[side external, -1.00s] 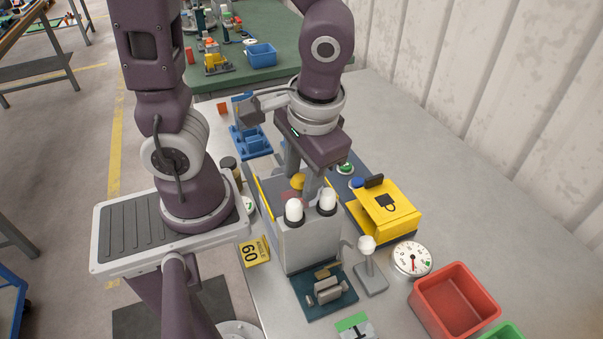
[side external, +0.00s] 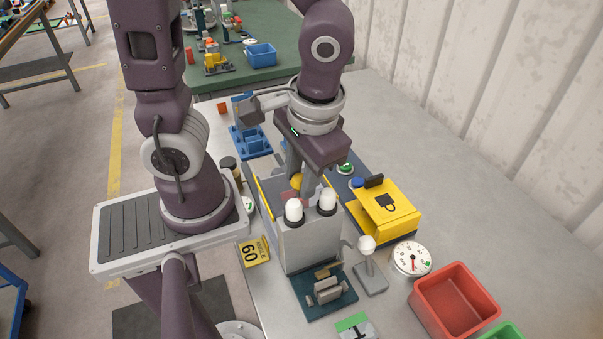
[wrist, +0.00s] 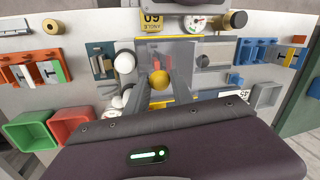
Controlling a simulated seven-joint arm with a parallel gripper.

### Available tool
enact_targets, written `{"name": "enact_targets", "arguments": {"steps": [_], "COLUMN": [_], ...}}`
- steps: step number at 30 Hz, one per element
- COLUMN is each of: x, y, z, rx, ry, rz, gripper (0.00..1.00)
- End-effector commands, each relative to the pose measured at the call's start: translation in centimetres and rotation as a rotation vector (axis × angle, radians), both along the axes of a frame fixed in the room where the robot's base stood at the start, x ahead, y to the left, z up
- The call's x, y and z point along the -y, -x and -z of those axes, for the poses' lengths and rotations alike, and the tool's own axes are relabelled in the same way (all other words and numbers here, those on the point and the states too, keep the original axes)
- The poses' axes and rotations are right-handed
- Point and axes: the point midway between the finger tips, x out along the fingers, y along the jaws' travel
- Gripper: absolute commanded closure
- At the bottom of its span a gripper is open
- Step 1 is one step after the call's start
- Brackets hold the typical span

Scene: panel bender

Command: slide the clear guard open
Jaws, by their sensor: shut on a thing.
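The panel bender (side external: 312,243) is a grey machine in the middle of the bench, with two white round knobs (side external: 294,210) on its near side and yellow strips along its edges. A yellow ball knob (side external: 297,181) sits inside its frame; it also shows in the wrist view (wrist: 160,77). My gripper (side external: 301,184) reaches down into the frame, its fingers shut on the yellow ball knob. The clear guard is hard to make out; I cannot tell its edges or how far open it is.
A yellow box with a padlock mark (side external: 388,214) stands close on the right. A round gauge (side external: 411,258), a white-topped lever (side external: 367,246) and a red bin (side external: 453,300) are nearer. A blue fixture (side external: 250,142) stands behind.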

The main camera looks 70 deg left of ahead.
Motion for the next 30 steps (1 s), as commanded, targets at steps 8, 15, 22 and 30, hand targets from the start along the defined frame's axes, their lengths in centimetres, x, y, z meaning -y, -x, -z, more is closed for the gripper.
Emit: {"name": "enact_targets", "arguments": {"steps": [8, 15, 22, 30], "x": [0.0, 0.0, 0.0, -3.1], "y": [0.0, 0.0, 0.0, -0.2], "z": [-0.1, -0.1, -0.1, -0.1], "rx": [0.001, 0.001, 0.002, 0.004], "ry": [0.001, 0.001, 0.001, 0.0], "rz": [-0.001, -0.001, -0.001, -0.009], "gripper": [1.0, 1.0, 1.0, 1.0]}}
